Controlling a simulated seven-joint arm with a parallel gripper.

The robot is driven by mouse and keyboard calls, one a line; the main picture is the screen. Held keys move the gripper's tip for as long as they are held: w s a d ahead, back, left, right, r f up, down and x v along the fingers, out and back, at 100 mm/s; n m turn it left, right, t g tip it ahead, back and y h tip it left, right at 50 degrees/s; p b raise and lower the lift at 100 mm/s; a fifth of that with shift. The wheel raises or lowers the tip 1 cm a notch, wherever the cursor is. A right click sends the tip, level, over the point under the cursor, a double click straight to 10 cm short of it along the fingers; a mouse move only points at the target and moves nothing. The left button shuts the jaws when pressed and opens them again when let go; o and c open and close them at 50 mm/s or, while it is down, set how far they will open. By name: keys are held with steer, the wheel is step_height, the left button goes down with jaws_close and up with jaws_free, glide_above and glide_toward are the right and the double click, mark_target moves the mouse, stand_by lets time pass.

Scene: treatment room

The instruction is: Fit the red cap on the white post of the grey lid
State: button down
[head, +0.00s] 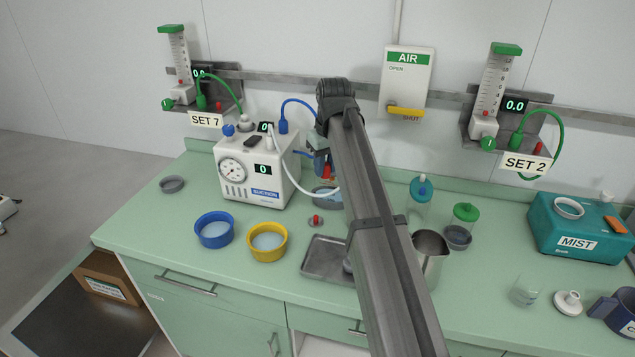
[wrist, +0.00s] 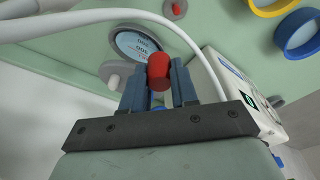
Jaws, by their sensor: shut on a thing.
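The red cap (wrist: 158,70) is held between the two fingertips of my gripper (wrist: 158,86). In the head view the red cap (head: 326,172) shows below my gripper (head: 320,160), above the counter. In the wrist view a grey disc with a pale stub (wrist: 113,76), apparently the grey lid and its white post, lies left of the fingers and is partly covered by one. The cap is apart from it in the picture; the height between them is unclear. I cannot make out this post in the head view, where my arm hides part of the counter.
A round grey-rimmed vessel (wrist: 137,43) with a pale blue printed face lies beyond the cap. A white tube arches close by my gripper from the suction unit (head: 258,170). A small red-topped grey disc (head: 316,221), blue bowl (head: 215,230), yellow bowl (head: 267,241) and metal tray (head: 322,258) stand in front.

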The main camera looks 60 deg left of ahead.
steer(key=w+r, duration=0.2)
steer(key=w+a+r, duration=0.1)
steer(key=w+r, duration=0.1)
steer(key=w+a+r, duration=0.1)
steer(key=w+r, duration=0.1)
steer(key=shift+w+a, duration=0.1)
steer(key=shift+w, duration=0.25)
steer(key=shift+f, duration=1.85)
steer(key=shift+f, duration=1.5)
stand_by(1.0)
steer(key=c, duration=0.8)
jaws_free()
steer(key=shift+r, duration=0.15)
steer(key=shift+r, duration=3.35)
